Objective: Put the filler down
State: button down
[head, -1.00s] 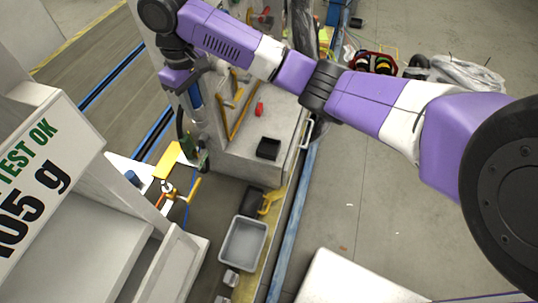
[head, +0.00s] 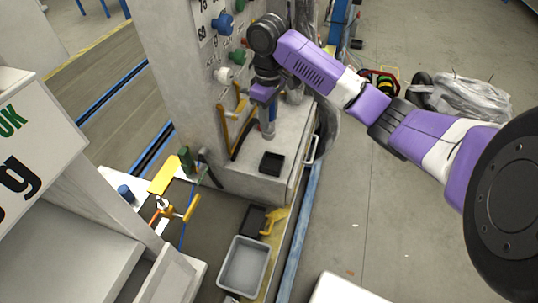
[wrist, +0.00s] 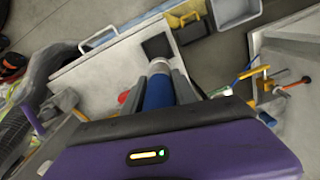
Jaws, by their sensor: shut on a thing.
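The filler, a blue cylinder with a pale grey end, is in my gripper (wrist: 160,78). In the wrist view the filler's blue body (wrist: 158,93) sits between the two grey fingers, its pale end pointing away from the wrist. In the head view my gripper (head: 265,104) hangs over the light grey worktop (head: 240,172), beside the panel with knobs. The filler's lower end (head: 267,130) points down toward the worktop. I cannot tell whether it touches the surface.
A small black tray (head: 272,163) lies on the worktop, nearer the front than the filler. A yellow handle frame (head: 229,125) stands left of my gripper. A panel with coloured knobs (head: 224,74) rises behind. A grey bin (head: 244,266) stands below the worktop. Bare worktop surrounds the tray.

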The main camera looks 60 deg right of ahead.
notch_tip(320, 180, down, 15)
jog(key=shift+r+p, duration=0.1)
jog(key=shift+p, duration=0.2)
dwell(0.4)
jog(key=c, duration=1)
grip_release()
notch_tip(320, 180, up, 12)
jog(key=shift+b, duration=0.5)
